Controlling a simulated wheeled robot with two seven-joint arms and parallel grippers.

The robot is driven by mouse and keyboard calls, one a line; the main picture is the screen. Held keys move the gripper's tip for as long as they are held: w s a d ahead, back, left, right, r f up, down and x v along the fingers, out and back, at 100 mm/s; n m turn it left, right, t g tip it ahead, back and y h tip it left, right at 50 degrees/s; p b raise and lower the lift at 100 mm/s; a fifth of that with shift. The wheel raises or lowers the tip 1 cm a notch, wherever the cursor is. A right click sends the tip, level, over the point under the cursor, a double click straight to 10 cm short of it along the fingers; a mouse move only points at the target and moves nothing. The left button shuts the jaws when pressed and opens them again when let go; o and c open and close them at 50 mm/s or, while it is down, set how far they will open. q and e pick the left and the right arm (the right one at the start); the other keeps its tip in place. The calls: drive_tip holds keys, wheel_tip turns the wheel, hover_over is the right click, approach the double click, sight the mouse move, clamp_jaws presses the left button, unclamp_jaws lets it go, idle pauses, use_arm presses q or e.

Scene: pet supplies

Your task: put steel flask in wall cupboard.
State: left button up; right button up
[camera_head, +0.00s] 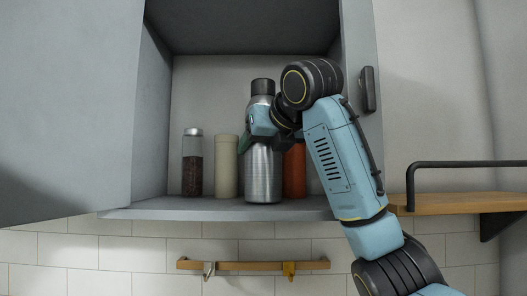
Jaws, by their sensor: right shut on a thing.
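The steel flask (263,172), silver with a black cap, is upright inside the open wall cupboard (140,208), near the front of its floor. Its base looks at or very near the shelf surface; I cannot tell if it touches. My right gripper (262,124) is around the upper body of the flask and shut on it. The fingers are partly hidden by the flask and the wrist. My right arm reaches in from the lower right. My left gripper is not in view.
In the cupboard stand a dark-filled jar (192,165), a cream canister (226,167) and an orange container (294,170) behind the flask. The cupboard door (65,110) is open at left. A hook rail (250,265) is below; a wooden shelf (450,203) is at right.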

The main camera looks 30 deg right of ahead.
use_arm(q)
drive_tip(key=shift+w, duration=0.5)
use_arm(e)
drive_tip(key=shift+f, duration=0.1)
drive_tip(key=o, duration=0.8)
drive_tip(key=shift+f, duration=0.15)
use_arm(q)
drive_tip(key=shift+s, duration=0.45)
use_arm(e)
drive_tip(key=o, duration=0.4)
drive_tip(key=shift+o, duration=0.2)
drive_tip(key=shift+r, duration=0.25)
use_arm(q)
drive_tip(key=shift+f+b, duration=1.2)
use_arm(e)
drive_tip(key=v, duration=1.2)
